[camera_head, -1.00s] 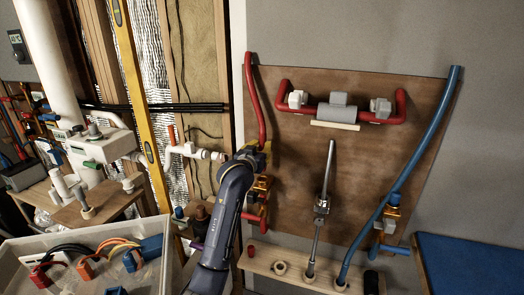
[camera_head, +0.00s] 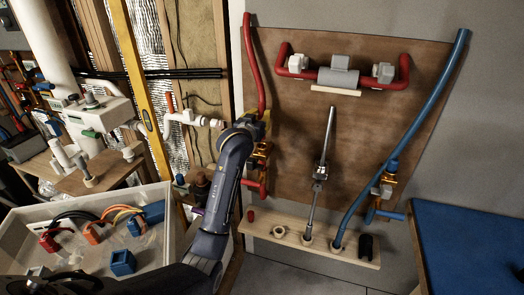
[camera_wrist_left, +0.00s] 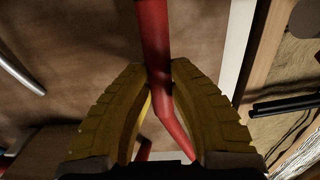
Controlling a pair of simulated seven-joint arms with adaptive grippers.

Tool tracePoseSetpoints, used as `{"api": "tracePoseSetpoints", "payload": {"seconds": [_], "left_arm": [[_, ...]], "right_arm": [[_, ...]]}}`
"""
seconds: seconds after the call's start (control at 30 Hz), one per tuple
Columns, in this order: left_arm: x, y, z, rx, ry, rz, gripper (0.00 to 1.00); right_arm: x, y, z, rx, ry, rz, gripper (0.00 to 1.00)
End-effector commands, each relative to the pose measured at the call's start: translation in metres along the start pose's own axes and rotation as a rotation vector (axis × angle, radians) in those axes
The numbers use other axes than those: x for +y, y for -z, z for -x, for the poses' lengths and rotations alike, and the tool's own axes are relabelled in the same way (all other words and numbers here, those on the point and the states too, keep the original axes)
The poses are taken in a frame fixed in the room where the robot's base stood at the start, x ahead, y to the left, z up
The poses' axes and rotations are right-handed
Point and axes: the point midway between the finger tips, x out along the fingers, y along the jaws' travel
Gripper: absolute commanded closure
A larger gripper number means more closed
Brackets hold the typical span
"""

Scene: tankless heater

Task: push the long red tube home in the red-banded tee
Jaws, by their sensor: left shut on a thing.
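The long red tube (camera_head: 254,62) stands near upright at the left edge of the brown board. My left gripper (camera_head: 262,120) is shut on the tube's lower part. In the left wrist view the tube (camera_wrist_left: 154,45) runs between the yellow fingers of the gripper (camera_wrist_left: 160,105) and bends below them. Brass fittings (camera_head: 262,150) with a red stub at the bottom sit just below the gripper, where the red-banded tee seems to be. The gripper and arm partly hide this spot, so I cannot tell how deep the tube sits. My right gripper is not in view.
A red pipe assembly with a grey cylinder (camera_head: 338,78) is on the board (camera_head: 290,140). A metal rod (camera_head: 325,145) and a long blue tube (camera_head: 420,125) stand to the right. A wooden strip (camera_head: 285,236) runs below. A bin (camera_head: 25,250) holds connectors at left.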

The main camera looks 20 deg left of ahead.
Motion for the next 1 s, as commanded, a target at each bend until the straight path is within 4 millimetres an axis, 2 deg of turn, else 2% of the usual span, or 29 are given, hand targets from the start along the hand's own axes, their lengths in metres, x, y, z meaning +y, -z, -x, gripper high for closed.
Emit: {"api": "tracePoseSetpoints", "payload": {"seconds": [0.7, 1.0], "left_arm": [[0.000, -0.024, -0.001, 0.000, 0.000, -0.001, 1.00], [0.000, -0.025, -0.001, 0.000, 0.000, -0.001, 1.00]], "right_arm": [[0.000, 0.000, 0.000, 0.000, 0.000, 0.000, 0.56], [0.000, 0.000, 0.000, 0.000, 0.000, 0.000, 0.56]]}}
